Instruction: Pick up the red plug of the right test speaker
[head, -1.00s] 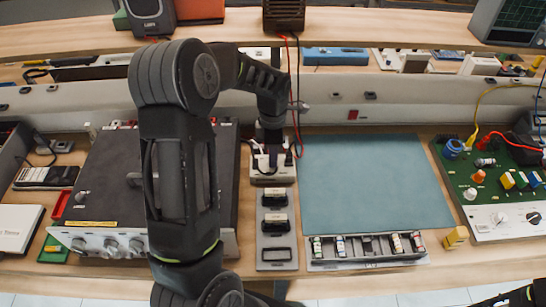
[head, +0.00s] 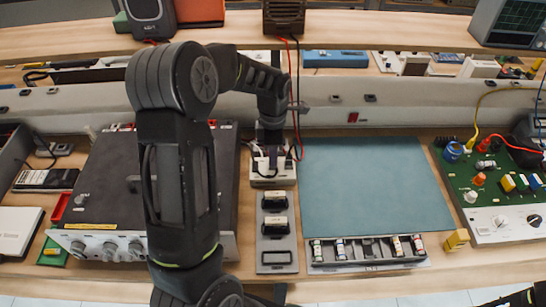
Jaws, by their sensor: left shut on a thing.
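The right test speaker (head: 284,16) is a small brown box on the upper shelf. Its red lead (head: 298,95) and black lead hang down in front of the shelf. The gripper is shut on the red plug at the end of that lead; the plug itself is mostly hidden by the fingers. I cannot tell whether it is clear of the block.
The black amplifier (head: 105,185) lies under my left arm. A blue-green mat (head: 375,185) to the right is bare, with a tray of small parts (head: 368,262) at its front. A green circuit board (head: 490,215) stands further right. The shelf overhangs behind.

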